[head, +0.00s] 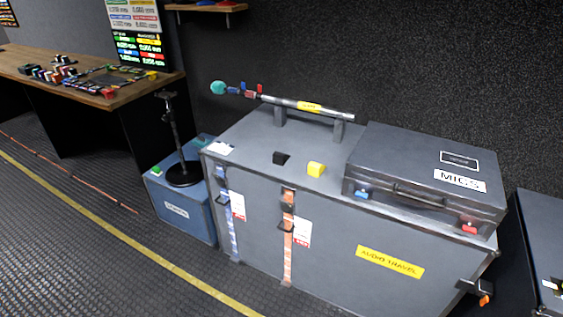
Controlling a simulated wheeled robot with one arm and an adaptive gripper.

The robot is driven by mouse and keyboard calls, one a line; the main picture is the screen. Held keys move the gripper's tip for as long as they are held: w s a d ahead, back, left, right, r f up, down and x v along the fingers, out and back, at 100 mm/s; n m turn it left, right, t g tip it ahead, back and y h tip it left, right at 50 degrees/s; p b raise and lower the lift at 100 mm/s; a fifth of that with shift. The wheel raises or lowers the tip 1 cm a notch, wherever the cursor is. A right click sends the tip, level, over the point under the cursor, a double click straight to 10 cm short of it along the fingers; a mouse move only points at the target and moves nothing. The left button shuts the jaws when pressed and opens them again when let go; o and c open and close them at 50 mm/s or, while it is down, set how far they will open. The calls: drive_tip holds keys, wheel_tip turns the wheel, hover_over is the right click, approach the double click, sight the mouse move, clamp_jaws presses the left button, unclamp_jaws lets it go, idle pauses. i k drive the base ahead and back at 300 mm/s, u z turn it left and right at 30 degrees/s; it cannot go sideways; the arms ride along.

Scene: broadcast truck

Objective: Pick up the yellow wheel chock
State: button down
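The yellow wheel chock (316,169) is a small wedge-shaped block on top of the large grey flight case (245,150), near its front edge. A black block (281,158) of similar size sits just left of it, with a gap between them. The grey MICS case (425,170) lies to the right of the yellow chock. My gripper is not in the head view.
A pole on two supports (308,105) stands behind the blocks. A white card (220,149) lies at the case's left end. Left are a blue case (178,208) with a black stand and a wooden desk (95,75). Open floor (120,260) lies front left.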

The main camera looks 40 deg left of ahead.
sight(314, 169)
drive_tip(key=u, duration=1.45)
